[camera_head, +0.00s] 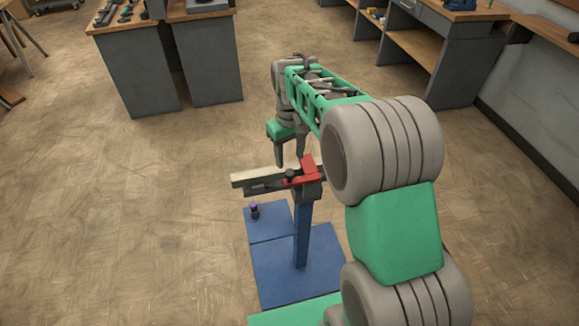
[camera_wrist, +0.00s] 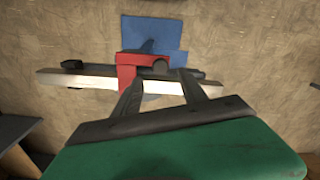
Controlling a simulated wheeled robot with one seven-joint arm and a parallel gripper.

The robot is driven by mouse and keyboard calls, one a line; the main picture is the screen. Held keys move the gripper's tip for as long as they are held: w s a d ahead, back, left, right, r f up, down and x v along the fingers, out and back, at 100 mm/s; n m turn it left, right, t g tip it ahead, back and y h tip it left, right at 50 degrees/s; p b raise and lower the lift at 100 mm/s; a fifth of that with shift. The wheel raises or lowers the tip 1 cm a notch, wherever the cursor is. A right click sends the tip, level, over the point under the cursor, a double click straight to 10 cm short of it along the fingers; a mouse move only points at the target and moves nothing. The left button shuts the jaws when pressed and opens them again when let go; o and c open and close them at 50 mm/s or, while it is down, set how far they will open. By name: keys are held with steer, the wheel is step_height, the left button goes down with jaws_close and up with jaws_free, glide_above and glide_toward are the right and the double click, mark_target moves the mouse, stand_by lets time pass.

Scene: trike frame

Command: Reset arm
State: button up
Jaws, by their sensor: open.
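My gripper (camera_head: 289,162) is open and points down, just above a pale bar (camera_head: 243,180). The bar lies level across the top of a blue stand (camera_head: 302,235), at a red clamp-like part (camera_head: 307,170). In the wrist view my two fingers (camera_wrist: 160,82) are spread apart in front of the bar (camera_wrist: 95,81) and the red part (camera_wrist: 126,72). Nothing shows between the fingertips as held. I cannot tell whether a fingertip touches the bar. My arm hides part of the stand's right side.
Workbenches stand at the back left (camera_head: 137,75) and back right (camera_head: 455,60). The floor (camera_head: 130,220) on the left is clear.

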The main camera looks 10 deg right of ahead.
steer(key=shift+r, duration=0.35)
